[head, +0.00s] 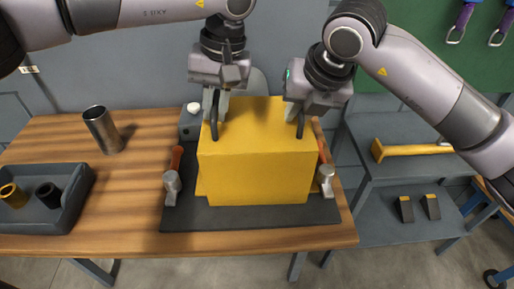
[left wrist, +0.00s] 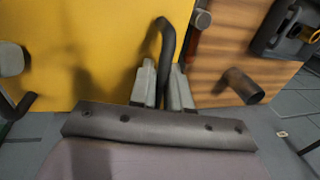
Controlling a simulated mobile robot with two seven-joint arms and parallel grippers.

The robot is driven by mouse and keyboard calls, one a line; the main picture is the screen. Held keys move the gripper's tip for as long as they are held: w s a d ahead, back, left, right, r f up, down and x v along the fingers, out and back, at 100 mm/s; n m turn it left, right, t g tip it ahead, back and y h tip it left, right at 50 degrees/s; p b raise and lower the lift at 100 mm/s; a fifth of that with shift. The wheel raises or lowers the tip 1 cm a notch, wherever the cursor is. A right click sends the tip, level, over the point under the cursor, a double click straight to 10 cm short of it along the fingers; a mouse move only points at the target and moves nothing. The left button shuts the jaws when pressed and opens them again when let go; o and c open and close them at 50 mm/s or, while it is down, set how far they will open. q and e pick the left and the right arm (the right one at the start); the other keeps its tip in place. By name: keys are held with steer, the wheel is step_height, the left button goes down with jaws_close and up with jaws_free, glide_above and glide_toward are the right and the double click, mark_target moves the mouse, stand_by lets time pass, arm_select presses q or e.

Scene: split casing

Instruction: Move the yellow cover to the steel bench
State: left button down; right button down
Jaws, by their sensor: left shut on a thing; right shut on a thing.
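The yellow cover (head: 258,175) is a large box shape with two dark handles on top, over a dark mat on the wooden table. My left gripper (head: 216,105) is shut on its left handle (head: 214,125). In the left wrist view the fingers (left wrist: 164,88) close around that dark handle (left wrist: 167,45) beside the yellow surface (left wrist: 85,50). My right gripper (head: 296,108) is shut on the right handle (head: 300,127). A yellow edge shows low at the cover's left; I cannot tell whether the cover is raised. The grey steel bench (head: 385,175) stands to the right.
Hammers flank the cover on the left (head: 172,187) and right (head: 326,180). A metal cup (head: 103,130) and a dark tray (head: 72,212) are on the wooden table (head: 130,190).

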arm_select(q)
steer(key=shift+w+a+r, duration=0.1)
steer(key=shift+r, duration=0.15)
arm_select(e)
steer(key=shift+r, duration=0.25)
